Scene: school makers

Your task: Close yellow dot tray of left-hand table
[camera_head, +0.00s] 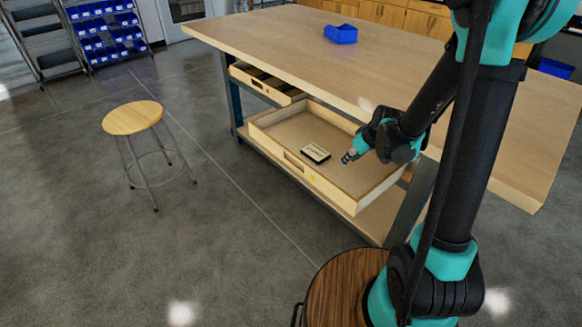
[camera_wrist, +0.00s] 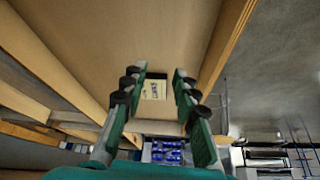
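The yellow dot tray (camera_head: 265,134) is a wooden drawer pulled well out of the workbench, with a yellow dot near a handle slot on its front. A small dark box with a pale label (camera_head: 316,152) lies inside it. My gripper (camera_head: 350,156) is over the tray's inside, right of the box. In the wrist view my gripper (camera_wrist: 160,73) is open, its two fingers apart with nothing held. The tray's floor (camera_wrist: 145,35) fills the middle there, and the labelled box (camera_wrist: 153,90) shows between the fingers. I cannot tell whether the fingers touch the tray.
The workbench (camera_head: 250,35) has a blue bin (camera_head: 340,34) on top. A smaller drawer with a red mark (camera_head: 257,85) is partly open at the upper left. A stool (camera_head: 132,118) stands left. A round wooden top (camera_head: 340,285) is near me.

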